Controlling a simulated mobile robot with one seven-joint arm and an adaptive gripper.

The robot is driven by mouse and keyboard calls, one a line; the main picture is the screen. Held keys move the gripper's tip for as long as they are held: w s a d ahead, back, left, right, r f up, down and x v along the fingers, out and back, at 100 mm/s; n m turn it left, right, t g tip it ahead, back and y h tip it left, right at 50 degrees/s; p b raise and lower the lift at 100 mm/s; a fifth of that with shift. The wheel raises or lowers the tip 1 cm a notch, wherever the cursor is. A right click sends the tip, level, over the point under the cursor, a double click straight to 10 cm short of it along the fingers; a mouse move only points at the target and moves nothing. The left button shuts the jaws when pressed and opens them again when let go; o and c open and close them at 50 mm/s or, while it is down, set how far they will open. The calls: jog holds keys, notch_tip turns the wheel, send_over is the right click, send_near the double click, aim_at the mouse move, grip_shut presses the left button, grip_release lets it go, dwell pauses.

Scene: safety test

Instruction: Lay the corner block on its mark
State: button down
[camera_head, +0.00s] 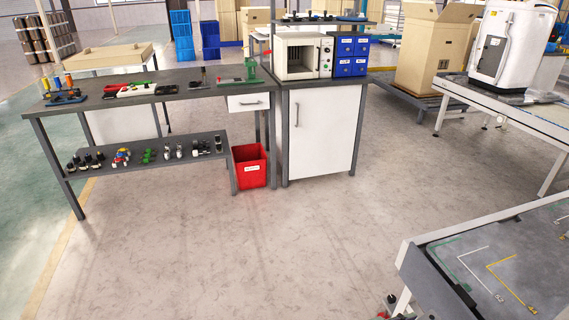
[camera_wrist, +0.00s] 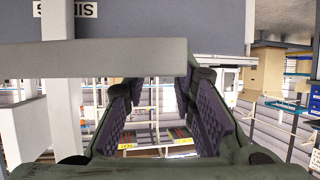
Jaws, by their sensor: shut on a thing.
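In the wrist view my gripper (camera_wrist: 157,92) shows its dark patterned finger pads, spread apart. A pale grey bar (camera_wrist: 95,60) crosses in front of the fingertips and ends near the right one. I take it to be the corner block; its full shape and the contact with the pads are hidden or unclear. In the head view a grey table (camera_head: 535,280) at lower right carries L-shaped marks: a white mark (camera_head: 464,262), a yellow mark (camera_head: 500,262) and a green line at its left. I cannot tell which mark is the block's. My gripper is outside the head view.
A long workbench (camera_head: 190,95) with tools stands at back left, beside a white cabinet (camera_head: 320,130) and a red bin (camera_head: 250,167). A conveyor (camera_head: 500,100) with a white machine (camera_head: 510,42) is at upper right. The floor between is clear.

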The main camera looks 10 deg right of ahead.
jog(key=shift+s+a, duration=0.1)
jog(key=shift+a, duration=0.15)
jog(key=w+a+f+n+t+y+b, duration=0.1)
jog(key=w+a+f+n+t+y, duration=0.3)
jog(key=w+a, duration=0.6)
jog(key=w+a+f+n+t+y+b, duration=0.1)
jog(key=w+a+f+n+t, duration=0.25)
jog(key=w+a+f, duration=0.45)
jog(key=w+a+f+n+y, duration=0.1)
jog(key=w+a, duration=0.1)
jog(key=a, duration=0.5)
jog(key=w+a+f+n+y, duration=0.1)
jog(key=w+a+n+y, duration=0.1)
jog(key=a, duration=0.4)
jog(key=shift+w+a+f+b, duration=0.3)
jog(key=shift+w+a+b, duration=0.15)
jog(key=shift+w, duration=0.15)
